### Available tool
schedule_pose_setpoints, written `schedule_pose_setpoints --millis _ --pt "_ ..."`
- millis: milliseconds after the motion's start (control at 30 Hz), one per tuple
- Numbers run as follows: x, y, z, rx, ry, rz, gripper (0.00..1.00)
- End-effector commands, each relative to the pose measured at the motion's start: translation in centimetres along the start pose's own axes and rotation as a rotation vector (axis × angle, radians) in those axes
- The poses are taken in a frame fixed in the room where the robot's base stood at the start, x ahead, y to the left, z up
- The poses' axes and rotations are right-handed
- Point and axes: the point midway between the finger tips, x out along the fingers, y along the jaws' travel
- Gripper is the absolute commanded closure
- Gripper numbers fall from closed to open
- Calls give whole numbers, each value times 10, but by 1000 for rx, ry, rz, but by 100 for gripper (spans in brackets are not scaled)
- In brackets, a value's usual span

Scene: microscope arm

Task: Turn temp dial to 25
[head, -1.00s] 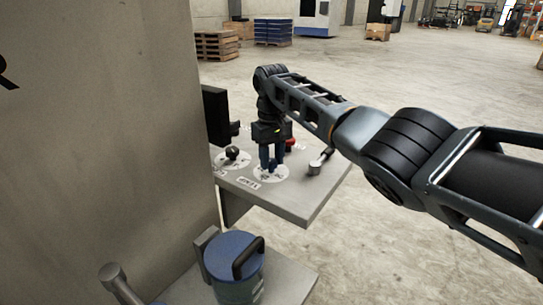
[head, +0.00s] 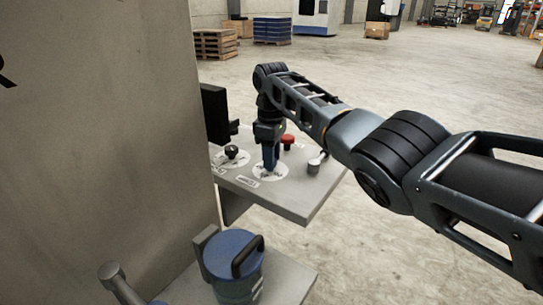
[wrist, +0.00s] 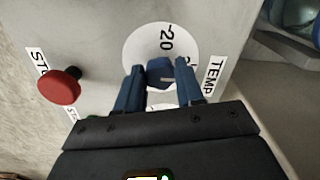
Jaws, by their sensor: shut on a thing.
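The temp dial is a white disc (wrist: 138,42) with dark markings and a small blue knob (wrist: 160,72) at its middle. A "20" shows on the disc in the wrist view, and a TEMP label (wrist: 213,76) lies beside it. In the head view the disc (head: 284,173) lies on the grey panel. My gripper (head: 270,164) points down onto it. In the wrist view my gripper (wrist: 158,92) has its blue fingers on either side of the knob, shut on it. The lower disc is mostly hidden by my gripper, and the pointer's exact reading cannot be told.
A red button (wrist: 58,86) stands beside the dial. A second dial with a black knob (head: 232,151) is left of it in the head view. A grey lever (head: 315,164) stands to the right. A blue lidded container (head: 233,262) sits on a lower shelf.

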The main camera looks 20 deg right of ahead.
Motion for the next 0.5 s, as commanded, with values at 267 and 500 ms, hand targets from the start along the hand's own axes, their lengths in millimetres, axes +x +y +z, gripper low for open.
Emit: schedule_pose_setpoints --millis 267,500 --pt "0 0 0 -15 1 -1 93" --pt "0 0 0 -15 1 0 62"
